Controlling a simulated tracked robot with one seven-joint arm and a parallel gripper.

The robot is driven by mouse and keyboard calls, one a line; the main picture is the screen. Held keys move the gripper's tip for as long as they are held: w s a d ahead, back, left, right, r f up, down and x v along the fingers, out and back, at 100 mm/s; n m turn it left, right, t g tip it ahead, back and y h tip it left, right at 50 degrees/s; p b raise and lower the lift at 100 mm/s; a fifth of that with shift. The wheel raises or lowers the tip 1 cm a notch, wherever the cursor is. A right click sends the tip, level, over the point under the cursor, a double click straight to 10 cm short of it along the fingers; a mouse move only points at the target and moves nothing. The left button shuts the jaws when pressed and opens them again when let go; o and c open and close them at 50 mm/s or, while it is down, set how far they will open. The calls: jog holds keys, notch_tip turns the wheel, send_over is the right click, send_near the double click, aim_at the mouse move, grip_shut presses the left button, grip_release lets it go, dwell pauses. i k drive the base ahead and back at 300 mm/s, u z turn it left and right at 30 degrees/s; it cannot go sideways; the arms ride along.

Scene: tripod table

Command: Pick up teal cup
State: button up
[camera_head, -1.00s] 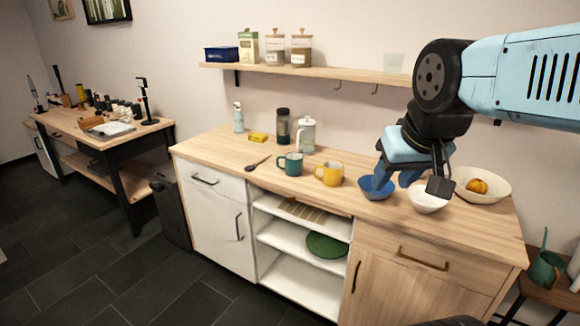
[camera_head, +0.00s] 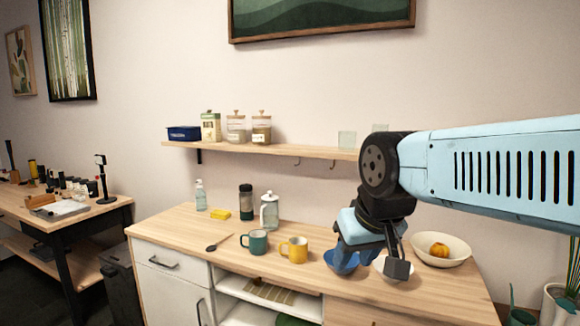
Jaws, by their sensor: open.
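The teal cup (camera_head: 256,242) stands upright on the wooden counter (camera_head: 180,222), left of the yellow mug (camera_head: 294,250). Its handle points left. My gripper (camera_head: 366,268) hangs over the right part of the counter, in front of a blue bowl (camera_head: 338,262) and a white bowl (camera_head: 392,272). It is open, with its fingers pointing down, well to the right of the teal cup. Nothing shows between the fingers. My gripper partly hides both bowls.
A dark spoon (camera_head: 218,242) lies left of the cup. A dark jar (camera_head: 246,202), a white lidded jar (camera_head: 270,212), a soap bottle (camera_head: 200,195) and a yellow sponge (camera_head: 220,214) stand behind. A wall shelf (camera_head: 280,149) hangs above. A fruit bowl (camera_head: 440,250) stands right.

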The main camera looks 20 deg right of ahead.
aim_at(254, 243)
jog(key=k, duration=0.4)
jog(key=u, duration=0.65)
jog(key=i, duration=1.25)
jog(key=z, duration=0.2)
